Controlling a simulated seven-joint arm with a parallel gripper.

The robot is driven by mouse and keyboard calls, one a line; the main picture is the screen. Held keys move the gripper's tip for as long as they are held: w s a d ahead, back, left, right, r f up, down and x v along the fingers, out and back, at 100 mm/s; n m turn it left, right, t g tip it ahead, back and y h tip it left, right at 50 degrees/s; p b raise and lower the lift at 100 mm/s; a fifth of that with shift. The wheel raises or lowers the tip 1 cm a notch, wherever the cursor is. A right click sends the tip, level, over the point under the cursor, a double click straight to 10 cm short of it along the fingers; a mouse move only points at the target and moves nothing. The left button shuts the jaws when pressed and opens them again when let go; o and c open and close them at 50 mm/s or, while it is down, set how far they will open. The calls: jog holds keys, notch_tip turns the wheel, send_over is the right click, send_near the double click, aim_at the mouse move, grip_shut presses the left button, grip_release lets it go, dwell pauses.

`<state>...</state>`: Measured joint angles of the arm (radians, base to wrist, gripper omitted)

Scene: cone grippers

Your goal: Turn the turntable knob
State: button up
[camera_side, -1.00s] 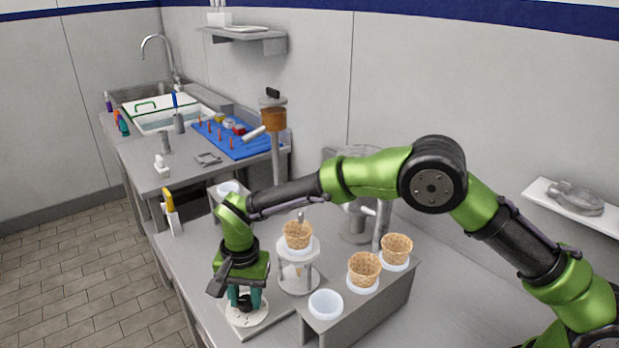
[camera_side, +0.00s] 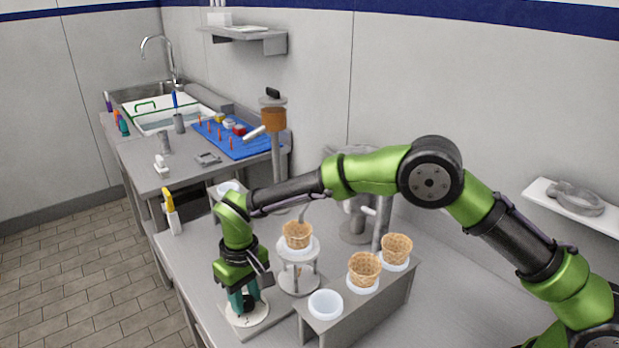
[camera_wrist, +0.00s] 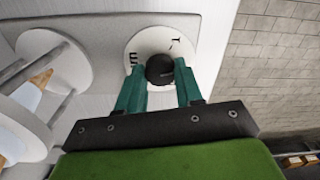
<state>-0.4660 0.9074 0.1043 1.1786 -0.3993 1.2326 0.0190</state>
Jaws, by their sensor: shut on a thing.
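The turntable knob (camera_wrist: 160,69) is a small black knob in the middle of a white round dial (camera_wrist: 147,40) with dark marks. In the wrist view the two teal fingers of my gripper (camera_wrist: 160,78) are shut on the knob, one on each side. In the side view my gripper (camera_side: 245,302) points down over the dial (camera_side: 236,316) at the table's front left, and the fingers partly hide the knob. The turntable (camera_side: 298,279), a tiered grey stand, stands just right of my gripper. It bears a waffle bowl (camera_side: 298,235) in a white holder on top.
A grey raised shelf (camera_side: 358,308) right of the turntable bears two waffle bowls (camera_side: 364,269) (camera_side: 397,248) and an empty white cup (camera_side: 326,304). A yellow-handled tool (camera_side: 170,212) stands at the left edge. A dispenser with brown contents (camera_side: 272,118) stands behind.

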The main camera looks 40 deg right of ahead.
aim_at(246, 298)
jog(key=n, duration=0.4)
jog(key=shift+n, duration=0.4)
jog(key=n, duration=0.4)
jog(key=shift+n, duration=0.3)
jog(key=o, duration=1)
jog(key=shift+o, duration=0.2)
notch_tip(246, 298, up, 17)
jog(key=shift+w, duration=0.3)
jog(key=shift+d+f, duration=0.1)
